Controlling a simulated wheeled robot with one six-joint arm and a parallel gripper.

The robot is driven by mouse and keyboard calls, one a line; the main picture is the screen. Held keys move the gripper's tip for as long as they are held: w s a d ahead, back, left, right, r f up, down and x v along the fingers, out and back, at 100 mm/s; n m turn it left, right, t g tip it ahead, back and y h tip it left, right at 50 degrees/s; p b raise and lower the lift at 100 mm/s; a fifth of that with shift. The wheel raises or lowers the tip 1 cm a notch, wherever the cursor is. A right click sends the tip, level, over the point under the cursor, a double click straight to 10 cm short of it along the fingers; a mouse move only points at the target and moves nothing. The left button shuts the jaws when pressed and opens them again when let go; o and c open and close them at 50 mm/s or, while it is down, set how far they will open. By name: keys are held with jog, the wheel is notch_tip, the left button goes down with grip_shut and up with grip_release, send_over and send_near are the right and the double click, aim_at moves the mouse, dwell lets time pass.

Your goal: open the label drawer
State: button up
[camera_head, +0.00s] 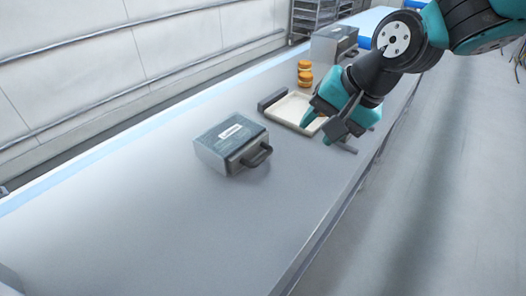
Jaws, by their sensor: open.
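A grey box-shaped drawer unit (222,140) with a white label on top stands on the bench, left of the middle. Its dark handle (257,156) sticks out from the front, toward the lower right. The front looks closed against the body. My gripper (315,134) is open, with teal fingers, to the right of the handle and apart from it. It hangs over the near side of a cream tray and hides part of it. I see nothing between the fingers.
The cream tray (286,109) lies between dark bars. Orange-brown filled rounds (304,76) are stacked behind it. A second grey box (330,45) with a dark handle stands farther back. The bench (190,230) is clear in front of the drawer unit; its edge runs along the right.

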aim_at(264, 157)
jog(key=w+a+f+m+p, duration=0.1)
jog(key=w+a+f, duration=0.2)
jog(key=f, duration=0.2)
jog(key=w+a+f+m+p, duration=0.1)
jog(key=w+a+f, duration=0.2)
jog(key=f, duration=0.3)
jog(key=w+a+f+m+t+p, duration=0.1)
jog(key=w+a+f+p, duration=0.1)
jog(key=w+a+f, duration=0.1)
jog(key=shift+w+a+f+m, duration=0.15)
jog(key=shift+w+f, duration=0.25)
jog(key=shift+f, duration=0.25)
jog(key=shift+w+f+m, duration=0.15)
jog(key=shift+w+f, duration=0.2)
jog(key=shift+f, duration=0.3)
grip_shut()
